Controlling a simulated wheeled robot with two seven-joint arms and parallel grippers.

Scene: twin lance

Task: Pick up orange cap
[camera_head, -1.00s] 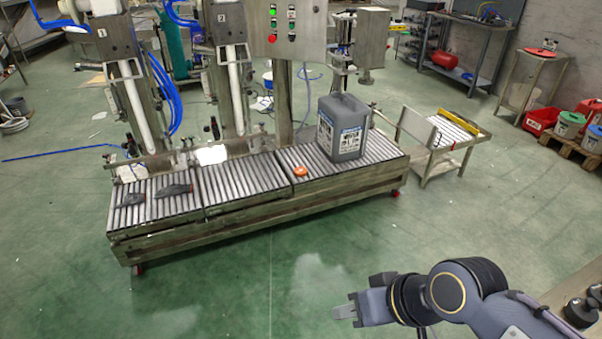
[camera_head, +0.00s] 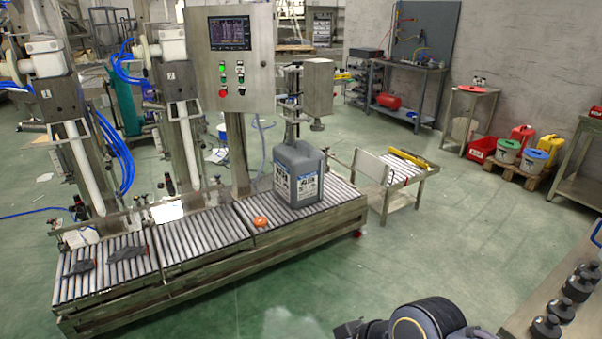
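The orange cap (camera_head: 260,222) lies on the roller conveyor (camera_head: 198,243), near its front edge and just left of the grey canister (camera_head: 298,172). The canister stands upright on the rollers and bears a white and blue label. My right arm shows at the bottom edge, well in front of the conveyor and apart from the cap. Its gripper (camera_head: 348,329) is mostly cut off by the lower edge, so its fingers cannot be made out. My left gripper is not in view.
Two dark grey objects (camera_head: 126,253) lie on the conveyor's left end. A control panel (camera_head: 232,58) and filling lances stand behind it. A small side table (camera_head: 392,178) is at its right. Dark bottles (camera_head: 562,308) stand on a bench at lower right. Green floor in front is clear.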

